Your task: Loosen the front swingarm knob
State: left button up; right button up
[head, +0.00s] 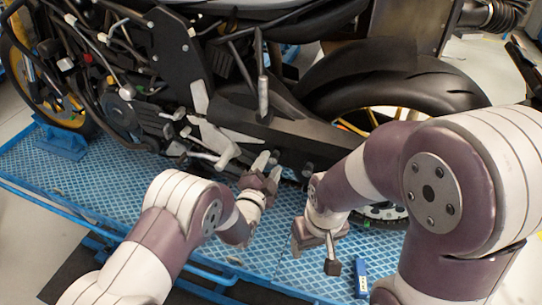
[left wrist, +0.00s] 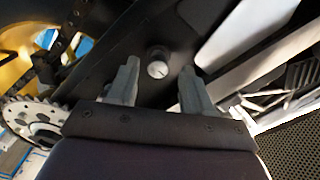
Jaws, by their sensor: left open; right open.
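Two small dark knobs stick out from the dark swingarm (head: 295,138) in the head view: the left knob (head: 282,167) close to my left gripper, and the right knob (head: 307,169). My left gripper (head: 267,161) is open, its fingers pointing at the swingarm. In the left wrist view, a round knob with a pale end (left wrist: 158,64) shows between and just beyond the open fingertips (left wrist: 160,78); contact is not visible. I cannot tell for sure which of the two knobs this is. My right gripper (head: 314,248) is open and empty, pointing down over the blue platform.
The motorcycle stands on a blue patterned platform (head: 105,178). The rear tyre (head: 400,82) is behind my right arm. A toothed sprocket (left wrist: 38,118) lies left of the fingers in the left wrist view. A small blue object (head: 361,278) is at the platform's front edge.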

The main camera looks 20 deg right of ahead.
pick_arm(q)
jog(key=shift+x, duration=1.35)
jog(key=shift+s, duration=0.1)
jog(key=shift+c, duration=0.4)
grip_shut()
